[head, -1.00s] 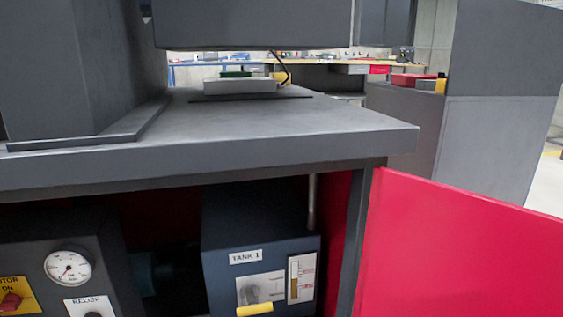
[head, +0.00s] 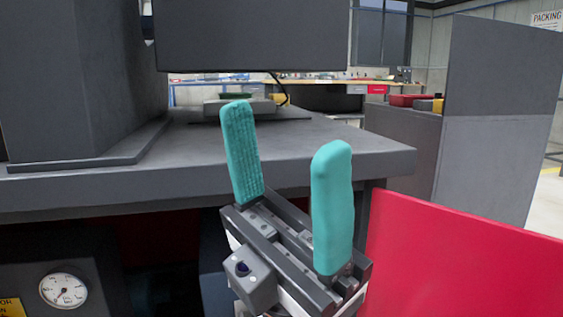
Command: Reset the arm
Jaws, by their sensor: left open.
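My left gripper (head: 287,158) is in the lower middle of the head view, with two teal fingers pointing up and spread wide apart. It is open, with nothing between the fingers. It stands in front of the grey bench top (head: 300,150) and hides part of its front edge and the cabinet below. My right gripper is not in view.
A red door (head: 460,255) stands open at the lower right, close to my left gripper. A pressure gauge (head: 63,291) shows at the lower left inside the cabinet. A large dark box (head: 250,36) overhangs the bench top. A grey cabinet (head: 490,120) stands at the right.

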